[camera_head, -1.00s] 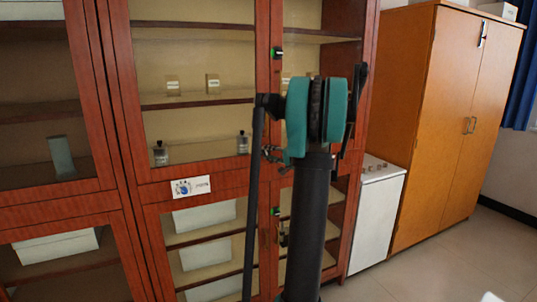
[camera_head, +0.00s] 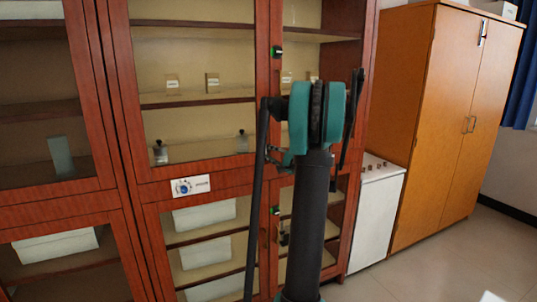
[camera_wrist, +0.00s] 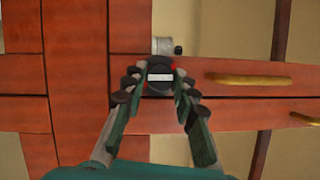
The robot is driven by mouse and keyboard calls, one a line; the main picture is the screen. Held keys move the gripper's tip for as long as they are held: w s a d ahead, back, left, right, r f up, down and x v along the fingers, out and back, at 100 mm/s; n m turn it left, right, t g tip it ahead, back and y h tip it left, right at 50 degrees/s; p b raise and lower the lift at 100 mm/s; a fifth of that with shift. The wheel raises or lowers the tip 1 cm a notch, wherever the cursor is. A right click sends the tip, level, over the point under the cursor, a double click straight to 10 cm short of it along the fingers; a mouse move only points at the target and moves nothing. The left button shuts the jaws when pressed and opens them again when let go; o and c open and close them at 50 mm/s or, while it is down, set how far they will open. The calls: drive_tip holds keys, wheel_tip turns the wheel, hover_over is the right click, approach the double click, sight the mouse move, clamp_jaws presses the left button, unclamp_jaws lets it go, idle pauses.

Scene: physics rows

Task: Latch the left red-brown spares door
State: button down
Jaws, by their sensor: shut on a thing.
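The red-brown cabinet's left glass door (camera_head: 148,120) stands left of my arm in the head view and looks closed or nearly so. In the wrist view, my gripper (camera_wrist: 160,82) has its fingers closed around a dark round latch knob (camera_wrist: 158,87) with a white bar across it and small red marks beside it. The knob sits on the red-brown frame (camera_wrist: 225,110). The fingers hide its sides. In the head view, my arm covers most of the gripper and the knob.
Brass handles (camera_wrist: 237,79) lie close to the knob in the wrist view. A white low unit (camera_head: 375,220) and an orange-brown cupboard (camera_head: 435,130) stand right.

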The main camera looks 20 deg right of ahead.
drive_tip(key=c, duration=1.2)
unclamp_jaws()
drive_tip(key=v, duration=1.2)
drive_tip(key=shift+d, duration=0.1)
drive_tip(key=s+a+f+n+g, duration=0.35)
drive_tip(key=a+f, duration=0.25)
drive_tip(key=a, duration=0.6)
drive_tip(key=s+a+f+n+g, duration=0.3)
drive_tip(key=a+f+g, duration=0.25)
drive_tip(key=a, duration=0.55)
drive_tip(key=s+a+f+n+g+h, duration=0.1)
drive_tip(key=s+f+n+h, duration=0.1)
drive_tip(key=s+f, duration=0.2)
drive_tip(key=s+a+f+n+g+h, duration=0.1)
drive_tip(key=s+f+n+h, duration=0.2)
drive_tip(key=s, duration=0.6)
drive_tip(key=s+a+f+n+g+h, duration=0.1)
drive_tip(key=s+f+n+g+h, duration=0.1)
drive_tip(key=s+f, duration=0.4)
drive_tip(key=shift+s+a+n+h, duration=0.3)
drive_tip(key=shift+s+a+n, duration=0.05)
drive_tip(key=shift+s+n, duration=0.4)
